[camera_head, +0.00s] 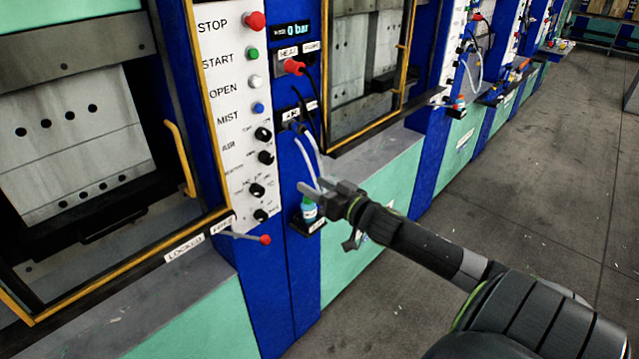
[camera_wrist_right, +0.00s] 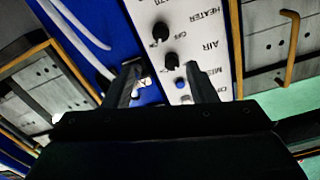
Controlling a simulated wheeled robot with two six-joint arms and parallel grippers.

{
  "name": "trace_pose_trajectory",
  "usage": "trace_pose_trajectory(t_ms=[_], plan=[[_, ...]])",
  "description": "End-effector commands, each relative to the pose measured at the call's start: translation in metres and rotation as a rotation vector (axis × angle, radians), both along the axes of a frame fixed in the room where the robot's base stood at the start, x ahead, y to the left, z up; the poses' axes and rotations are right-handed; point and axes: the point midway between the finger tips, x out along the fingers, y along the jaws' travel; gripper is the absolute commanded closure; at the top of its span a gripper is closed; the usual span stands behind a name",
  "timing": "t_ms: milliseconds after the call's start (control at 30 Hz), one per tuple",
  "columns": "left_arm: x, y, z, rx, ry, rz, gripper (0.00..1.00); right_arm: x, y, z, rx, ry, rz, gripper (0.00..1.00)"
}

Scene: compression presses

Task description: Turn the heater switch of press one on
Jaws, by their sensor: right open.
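The heater switch (camera_head: 266,157) is a black knob on the white control panel (camera_head: 236,100), just below the air knob (camera_head: 263,134). In the right wrist view the heater knob (camera_wrist_right: 160,31) shows beyond the fingertips, beside the HEATER label, with the air knob (camera_wrist_right: 171,61) nearer. My right gripper (camera_head: 312,187) is open and empty, to the right of the panel and lower than the heater knob. Its two fingers (camera_wrist_right: 161,72) point towards the panel in the wrist view and touch no knob. The knob's exact turn is too small to tell. My left gripper is not in view.
White hoses (camera_head: 306,160) hang between panel and gripper. A bottle (camera_head: 309,208) stands on a small holder below the gripper. A red-tipped lever (camera_head: 264,239) sticks out under the panel. Red, green, white and blue buttons line the panel above the knobs. Floor at right is clear.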

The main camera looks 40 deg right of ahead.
Motion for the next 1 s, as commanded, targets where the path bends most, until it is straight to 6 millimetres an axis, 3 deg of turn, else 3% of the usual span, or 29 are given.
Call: trace_pose_trajectory(t_ms=[867,967,1000], plan=[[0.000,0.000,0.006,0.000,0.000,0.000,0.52,-0.008,0.000,-0.002,0.000,0.003,0.003,0.48],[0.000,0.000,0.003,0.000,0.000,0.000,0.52,-0.008,-0.007,-0.019,-0.005,0.024,-0.021,0.48],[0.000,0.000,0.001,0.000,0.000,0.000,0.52,-0.009,-0.013,-0.033,-0.011,0.043,-0.042,0.48]])
